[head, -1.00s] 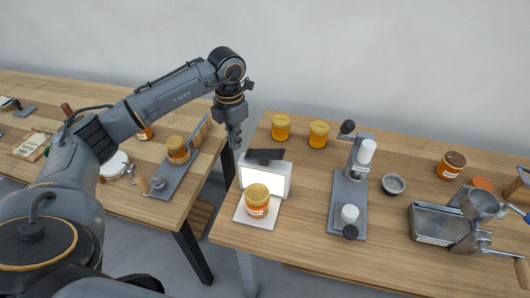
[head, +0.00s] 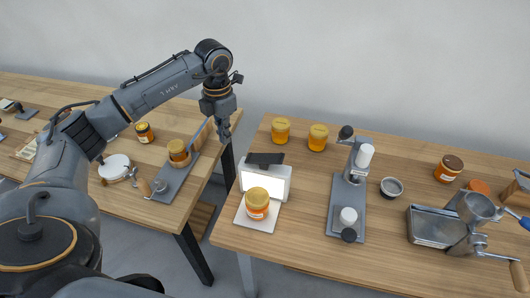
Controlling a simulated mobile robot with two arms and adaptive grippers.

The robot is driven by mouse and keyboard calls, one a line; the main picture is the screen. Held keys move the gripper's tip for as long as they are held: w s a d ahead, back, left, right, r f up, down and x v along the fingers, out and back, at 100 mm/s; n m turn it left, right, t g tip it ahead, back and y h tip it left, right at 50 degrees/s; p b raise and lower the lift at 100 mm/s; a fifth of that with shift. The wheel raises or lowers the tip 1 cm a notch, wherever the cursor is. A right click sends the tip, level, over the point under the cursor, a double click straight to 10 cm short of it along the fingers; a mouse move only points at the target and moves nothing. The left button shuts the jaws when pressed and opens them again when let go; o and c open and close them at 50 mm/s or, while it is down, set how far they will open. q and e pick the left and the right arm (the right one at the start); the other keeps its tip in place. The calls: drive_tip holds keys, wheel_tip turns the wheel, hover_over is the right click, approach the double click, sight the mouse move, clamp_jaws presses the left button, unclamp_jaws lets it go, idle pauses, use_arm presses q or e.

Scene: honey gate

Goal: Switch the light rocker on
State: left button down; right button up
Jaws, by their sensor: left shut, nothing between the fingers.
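My left gripper (head: 224,134) is shut and empty. It points down in the air near the gap between the two tables, to the left of the light box and apart from it. The light box (head: 281,183) stands on the right table with a bright white front panel. A dark flat piece (head: 264,158) sits on its top; I cannot tell whether this is the light rocker or which way it is set. A honey jar (head: 257,203) stands on a white plate (head: 242,216) in front of the panel. My right gripper is out of view.
Two honey jars (head: 281,130) stand behind the light box. A grey press stand (head: 341,190) is to its right, with a small bowl (head: 391,188) and a metal tray with a crank device (head: 430,225) beyond. The left table holds a jar on a grey clamp base (head: 174,185).

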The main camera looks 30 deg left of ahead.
use_arm(q)
wheel_tip(320, 180, up, 5)
drive_tip(key=p, duration=0.3)
drive_tip(key=shift+r, duration=0.1)
idle(0.3)
